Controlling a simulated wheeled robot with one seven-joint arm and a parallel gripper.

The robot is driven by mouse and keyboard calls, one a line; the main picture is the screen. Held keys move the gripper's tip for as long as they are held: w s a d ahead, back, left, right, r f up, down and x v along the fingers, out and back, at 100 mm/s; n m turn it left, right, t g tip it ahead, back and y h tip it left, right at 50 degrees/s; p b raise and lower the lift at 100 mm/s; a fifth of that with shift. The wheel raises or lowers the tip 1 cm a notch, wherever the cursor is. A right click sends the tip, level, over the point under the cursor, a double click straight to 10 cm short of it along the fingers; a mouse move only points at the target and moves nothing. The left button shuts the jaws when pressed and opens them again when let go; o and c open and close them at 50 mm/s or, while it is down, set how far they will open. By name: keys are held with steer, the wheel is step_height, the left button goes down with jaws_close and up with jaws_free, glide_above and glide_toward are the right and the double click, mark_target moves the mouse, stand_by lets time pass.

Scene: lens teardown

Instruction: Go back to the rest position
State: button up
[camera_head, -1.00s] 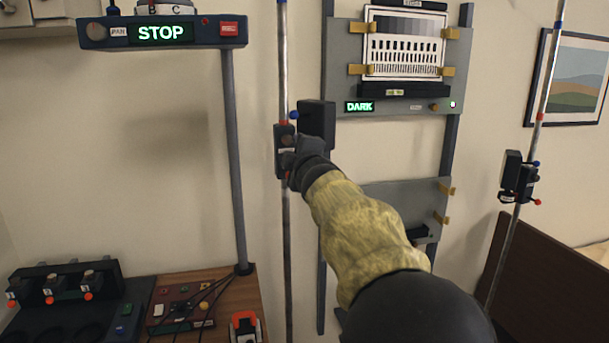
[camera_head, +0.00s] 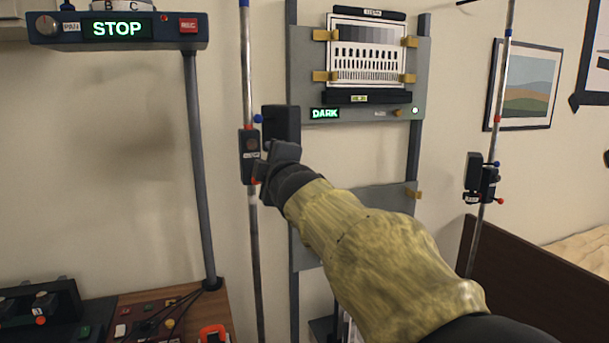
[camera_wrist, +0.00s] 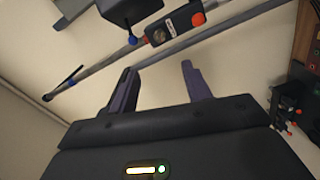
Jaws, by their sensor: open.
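My gripper (camera_head: 270,162) is at the end of my yellow-sleeved arm, in front of a thin upright pole. In the wrist view my gripper (camera_wrist: 158,67) is open, its two dark fingers apart with nothing between them. A dark clamp block (camera_head: 249,156) with red and blue knobs sits on the pole (camera_head: 247,80), just left of my gripper. The clamp block also shows beyond the fingertips in the wrist view (camera_wrist: 167,34). A black box (camera_head: 281,123) is behind and above my gripper. My gripper's fingers are mostly hidden in the head view.
A grey panel (camera_head: 300,88) with a striped test chart (camera_head: 367,58) and a "DARK" display stands behind. A "STOP" unit (camera_head: 118,29) tops a post at the left. Another pole with a clamp (camera_head: 482,180) is at the right. A wooden desk (camera_head: 215,300) with controls is lower left.

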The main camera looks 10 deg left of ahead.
steer(key=s+d+f+m+g+h+p, duration=0.1)
steer(key=d+f+m+g+h+p, duration=0.2)
steer(key=d+f+m, duration=0.5)
steer(key=d+f+m+g+h+p, duration=0.25)
steer(key=d+f+h, duration=0.25)
steer(key=d+f, duration=0.75)
steer(key=s+d+f+m+g+p, duration=0.2)
steer(key=s+d+f+m, duration=0.1)
steer(key=s+d, duration=0.2)
steer(key=s+d+f+m+g+h+p, duration=0.1)
steer(key=s+d+f+m+g+p, duration=0.1)
steer(key=s, duration=0.8)
steer(key=s+d+f+m+g+p, duration=0.2)
steer(key=s+d+f+m+g, duration=0.1)
steer(key=s+d+m, duration=0.3)
steer(key=shift+s+d+f+h, duration=0.3)
steer(key=shift+s+d+f, duration=0.6)
steer(key=shift+d, duration=0.15)
